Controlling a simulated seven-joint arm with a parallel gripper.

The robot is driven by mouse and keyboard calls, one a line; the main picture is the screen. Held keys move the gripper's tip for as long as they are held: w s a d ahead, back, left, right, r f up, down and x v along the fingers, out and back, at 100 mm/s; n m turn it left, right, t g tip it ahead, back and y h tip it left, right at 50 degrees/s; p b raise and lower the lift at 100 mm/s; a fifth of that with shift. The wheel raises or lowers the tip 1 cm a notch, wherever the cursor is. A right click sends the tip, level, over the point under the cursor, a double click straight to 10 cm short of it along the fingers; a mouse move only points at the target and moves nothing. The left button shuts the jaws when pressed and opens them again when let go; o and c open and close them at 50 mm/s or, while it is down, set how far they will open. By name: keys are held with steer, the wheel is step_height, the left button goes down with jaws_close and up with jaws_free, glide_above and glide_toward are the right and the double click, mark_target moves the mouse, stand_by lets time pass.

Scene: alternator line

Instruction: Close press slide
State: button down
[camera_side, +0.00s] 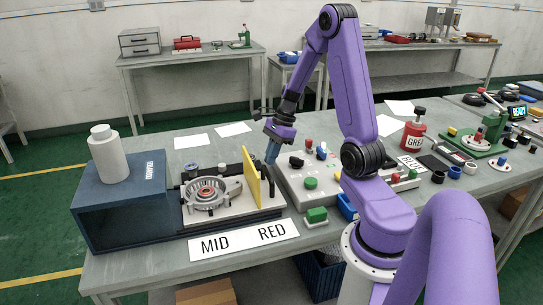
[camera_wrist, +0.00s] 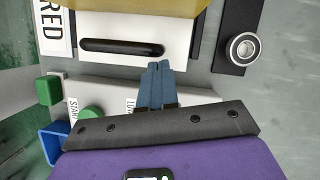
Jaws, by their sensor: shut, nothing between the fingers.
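The press is a dark blue housing (camera_side: 115,200) at the left of the table. Its slide (camera_side: 232,211) extends out to the right of the housing. The slide carries a round metal alternator part (camera_side: 204,194) and an upright yellow plate (camera_side: 251,178) near its outer end. In the wrist view the yellow plate (camera_wrist: 165,4) is at the top edge, with a white surface and a long black bar or slot (camera_wrist: 122,46) below it. My gripper (camera_side: 271,156) is just right of the yellow plate, pointing down. Its blue fingers (camera_wrist: 158,68) are together and empty. Contact with the slide cannot be told.
A control box (camera_side: 312,183) with buttons stands right of the slide. A white sign (camera_side: 243,240) reading MID RED lies in front. A white cylinder (camera_side: 108,155) stands on the housing. A metal bearing (camera_wrist: 243,49) lies on a dark strip in the wrist view.

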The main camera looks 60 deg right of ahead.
steer(key=shift+a, duration=0.1)
steer(key=w+a, duration=1.5)
steer(key=shift+w+a, duration=0.3)
steer(key=shift+d, duration=0.15)
